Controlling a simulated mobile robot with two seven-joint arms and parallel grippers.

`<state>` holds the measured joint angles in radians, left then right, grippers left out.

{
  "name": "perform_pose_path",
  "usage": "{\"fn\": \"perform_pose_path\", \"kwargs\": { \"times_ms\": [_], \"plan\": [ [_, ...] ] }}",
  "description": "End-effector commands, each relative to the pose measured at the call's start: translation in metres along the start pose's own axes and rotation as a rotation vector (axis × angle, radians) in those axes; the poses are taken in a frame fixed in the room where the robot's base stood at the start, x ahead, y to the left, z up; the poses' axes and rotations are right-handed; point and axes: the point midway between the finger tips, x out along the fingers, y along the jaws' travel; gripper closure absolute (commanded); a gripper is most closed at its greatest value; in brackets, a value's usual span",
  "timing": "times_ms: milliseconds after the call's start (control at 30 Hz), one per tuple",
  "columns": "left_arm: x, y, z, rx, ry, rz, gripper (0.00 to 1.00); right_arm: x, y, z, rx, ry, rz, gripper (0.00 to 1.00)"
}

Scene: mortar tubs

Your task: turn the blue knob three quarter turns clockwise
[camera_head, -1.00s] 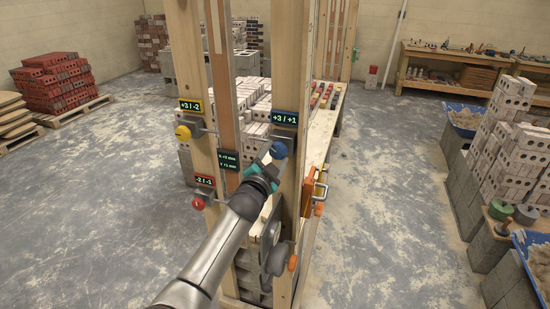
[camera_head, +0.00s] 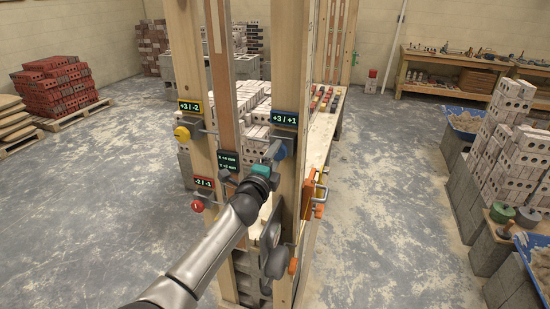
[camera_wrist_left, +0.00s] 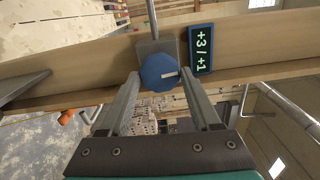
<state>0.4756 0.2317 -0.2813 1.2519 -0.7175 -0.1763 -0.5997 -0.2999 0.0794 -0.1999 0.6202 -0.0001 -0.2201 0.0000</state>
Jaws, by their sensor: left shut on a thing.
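The blue knob (camera_head: 282,152) sits on a wooden post below a dark sign (camera_head: 285,118) reading +3 / +1. In the left wrist view the blue knob (camera_wrist_left: 159,72) is faceted, with a white mark pointing right. My left gripper (camera_head: 273,154) is shut on the knob, one finger on each side. Its grey fingers also show in the left wrist view (camera_wrist_left: 160,82). My right gripper is out of view.
A yellow knob (camera_head: 182,133) and a red knob (camera_head: 197,205) sit on the left post with their own signs. A small display (camera_head: 228,164) hangs between the posts. Orange clamps (camera_head: 308,195) stick out at right. The floor (camera_head: 380,200) right of the posts is clear.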

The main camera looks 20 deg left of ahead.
Motion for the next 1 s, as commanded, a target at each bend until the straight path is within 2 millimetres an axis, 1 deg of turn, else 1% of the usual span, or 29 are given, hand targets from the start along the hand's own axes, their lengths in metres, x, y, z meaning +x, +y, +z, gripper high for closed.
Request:
{"fn": "perform_pose_path", "kwargs": {
  "times_ms": [300,767,800,1000],
  "plan": [
    [0.0,0.0004,0.0001,0.095,0.0,0.001,0.92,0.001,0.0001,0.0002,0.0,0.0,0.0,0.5],
    [-0.0001,0.0004,0.0001,0.109,0.0,0.001,0.92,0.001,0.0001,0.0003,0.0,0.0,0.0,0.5],
    [-0.0001,0.0004,0.0001,0.108,0.0,0.001,0.34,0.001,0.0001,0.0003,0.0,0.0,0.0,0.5],
    [-0.0001,0.0003,0.0001,0.106,0.0,0.0,0.11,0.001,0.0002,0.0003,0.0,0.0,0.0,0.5]
  ]
}}
